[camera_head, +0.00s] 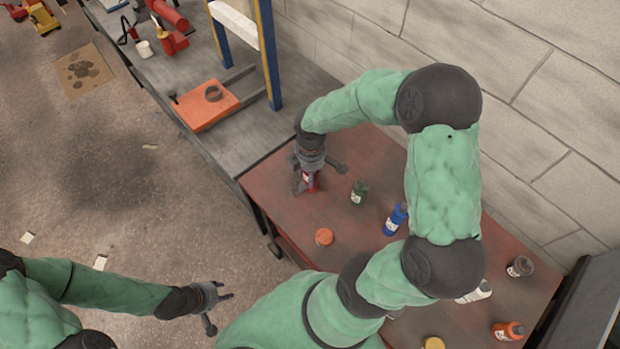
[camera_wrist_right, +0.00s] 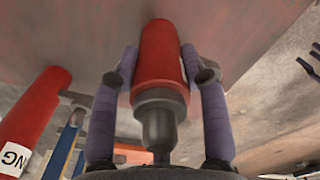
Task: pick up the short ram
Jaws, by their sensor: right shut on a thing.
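The short ram (camera_wrist_right: 160,62), a red cylinder with a dark grey stepped end, lies between the two purple-grey fingers of my right gripper (camera_wrist_right: 158,77) in the right wrist view. The right gripper is shut on it, with a finger on each side. In the head view my right gripper (camera_head: 308,182) points down over the far left part of the red table, and only a little red shows at its fingers. I cannot tell whether the ram touches the table. My left gripper (camera_head: 221,311) is open and empty, over the floor left of the table.
On the red table (camera_head: 283,205) stand a green bottle (camera_head: 359,191), a blue bottle (camera_head: 396,219), an orange-red round item (camera_head: 324,237) and more bottles at right. A labelled red cylinder (camera_wrist_right: 32,115) shows near the ram. A grey bench with a blue-posted frame (camera_head: 267,55) adjoins behind.

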